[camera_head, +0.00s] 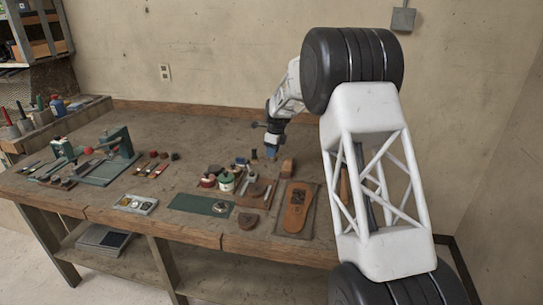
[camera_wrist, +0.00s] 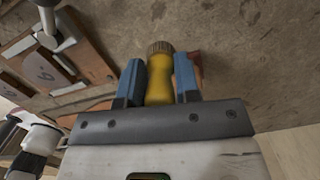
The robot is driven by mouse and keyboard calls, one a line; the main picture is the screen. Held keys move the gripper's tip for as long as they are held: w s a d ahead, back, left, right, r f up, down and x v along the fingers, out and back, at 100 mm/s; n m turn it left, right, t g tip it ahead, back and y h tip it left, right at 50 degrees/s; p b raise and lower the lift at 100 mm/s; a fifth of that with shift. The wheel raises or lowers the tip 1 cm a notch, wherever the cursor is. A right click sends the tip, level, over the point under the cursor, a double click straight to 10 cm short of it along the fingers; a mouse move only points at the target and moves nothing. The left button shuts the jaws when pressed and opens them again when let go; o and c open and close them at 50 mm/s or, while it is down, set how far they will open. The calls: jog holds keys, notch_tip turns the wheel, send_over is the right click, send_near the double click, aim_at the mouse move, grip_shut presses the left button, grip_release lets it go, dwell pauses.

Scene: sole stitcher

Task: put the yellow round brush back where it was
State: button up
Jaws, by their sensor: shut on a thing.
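The yellow round brush (camera_wrist: 160,88) sits between the two blue fingers of my gripper (camera_wrist: 160,72) in the wrist view. Its yellow body has a brown ribbed end. My gripper is shut on it. In the head view my gripper (camera_head: 272,148) is over the right half of the workbench (camera_head: 215,130), behind the group of small tools and bottles. The brush is too small and hidden to make out in the head view. The gap between brush and bench cannot be told.
A brown block (camera_head: 288,168) stands close to the right of my gripper. A green stitching machine (camera_head: 118,145) stands left. The bench's back middle is clear.

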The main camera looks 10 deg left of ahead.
jog(key=shift+w+a+f, duration=0.1)
jog(key=shift+w+a, duration=0.2)
jog(key=shift+w, duration=0.4)
jog(key=shift+w+a+f, duration=0.1)
jog(key=shift+w+a, duration=0.15)
jog(key=shift+w, duration=0.45)
jog(key=shift+f, duration=1.7)
jog(key=shift+f, duration=0.15)
jog(key=o, duration=0.9)
jog(key=shift+s+d+r, duration=0.1)
jog(key=shift+d+r, duration=0.15)
jog(key=shift+r, duration=1.8)
jog(key=shift+d+r, duration=0.2)
jog(key=shift+r, duration=1.8)
jog(key=shift+s+d+r, duration=0.1)
jog(key=shift+d+r, duration=0.15)
jog(key=shift+r, duration=1.8)
